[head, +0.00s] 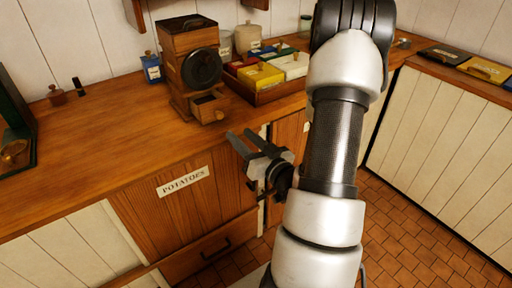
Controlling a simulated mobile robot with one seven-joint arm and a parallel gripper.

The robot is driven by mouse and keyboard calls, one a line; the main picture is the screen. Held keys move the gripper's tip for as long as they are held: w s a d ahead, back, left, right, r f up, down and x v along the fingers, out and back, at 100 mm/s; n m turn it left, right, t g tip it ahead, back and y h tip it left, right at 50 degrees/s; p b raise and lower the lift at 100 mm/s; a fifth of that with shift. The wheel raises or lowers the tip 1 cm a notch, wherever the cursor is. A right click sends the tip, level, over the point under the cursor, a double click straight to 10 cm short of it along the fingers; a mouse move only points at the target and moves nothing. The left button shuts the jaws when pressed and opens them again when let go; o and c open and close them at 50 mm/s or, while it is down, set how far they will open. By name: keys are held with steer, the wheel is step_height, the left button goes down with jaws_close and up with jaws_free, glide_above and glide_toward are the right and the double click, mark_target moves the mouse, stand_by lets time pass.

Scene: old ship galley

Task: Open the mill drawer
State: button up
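The mill (178,62) is a wooden box with a round black disc on its front, standing on the wooden counter. Its small drawer (207,105) at the bottom is pulled out toward the front, with a dark inside and a small knob (220,115). My gripper (242,141) is in front of and below the drawer, near the counter's front edge. Its two fingers point toward the upper left and stand apart, with nothing seen between them. It looks apart from the drawer knob.
A wooden tray (266,97) with coloured boxes stands right of the mill, and a blue tin (151,68) stands left of it. The counter (110,133) is bare at left front. A cabinet front labelled potatoes (184,182) lies below.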

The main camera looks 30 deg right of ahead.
steer(key=s+p, duration=0.5)
steer(key=s, duration=0.1)
steer(key=shift+s+d+p, duration=0.15)
steer(key=shift+s+p, duration=0.15)
steer(key=shift+s, duration=0.1)
steer(key=shift+r, duration=0.1)
